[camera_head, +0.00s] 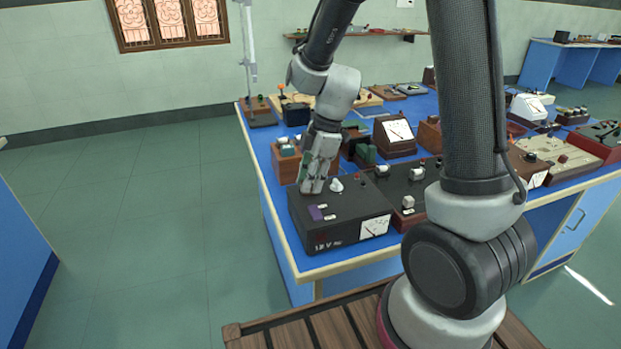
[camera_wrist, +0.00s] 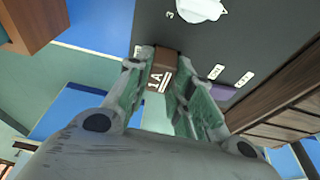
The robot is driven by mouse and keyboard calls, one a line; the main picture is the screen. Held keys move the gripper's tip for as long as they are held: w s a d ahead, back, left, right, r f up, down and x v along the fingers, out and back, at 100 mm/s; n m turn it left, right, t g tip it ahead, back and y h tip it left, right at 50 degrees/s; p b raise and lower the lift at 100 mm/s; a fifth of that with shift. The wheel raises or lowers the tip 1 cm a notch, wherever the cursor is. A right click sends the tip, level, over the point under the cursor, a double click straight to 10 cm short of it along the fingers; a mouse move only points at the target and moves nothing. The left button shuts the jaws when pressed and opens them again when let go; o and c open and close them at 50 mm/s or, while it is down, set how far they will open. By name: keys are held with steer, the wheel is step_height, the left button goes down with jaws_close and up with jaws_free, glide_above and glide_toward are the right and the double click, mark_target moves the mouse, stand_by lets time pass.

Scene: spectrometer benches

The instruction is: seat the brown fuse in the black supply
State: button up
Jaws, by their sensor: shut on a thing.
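The black supply (camera_head: 345,228) is a low box on the near left corner of the blue bench, with a meter and "12 V" lettering on its front. My gripper (camera_head: 312,188) points down at the left part of its top. In the wrist view, my gripper (camera_wrist: 165,75) is shut on the brown fuse (camera_wrist: 163,62), marked "1A", with a finger on each side. The fuse is against or just over the black top (camera_wrist: 255,40); I cannot tell whether it sits in a socket. In the head view my fingers hide the fuse.
A white knob (camera_head: 337,185) stands beside my fingers on the supply. A purple part (camera_head: 315,213) and small white labels lie nearer the front. Dark units (camera_head: 405,180) stand close on the right, a wooden box (camera_head: 286,165) behind. Open floor lies to the left.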

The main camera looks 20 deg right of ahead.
steer(key=o, duration=1.1)
steer(key=shift+c, duration=0.2)
steer(key=v, duration=1.2)
steer(key=s+d+r+m+t+h, duration=0.1)
steer(key=s+d+r+m, duration=0.3)
steer(key=s+m, duration=0.5)
steer(key=s+d+r+m+t+h, duration=0.2)
steer(key=s+d+r+m+t, duration=0.1)
steer(key=s+d+m, duration=0.4)
steer(key=s+r+m, duration=0.1)
steer(key=s+m, duration=0.1)
steer(key=s, duration=0.1)
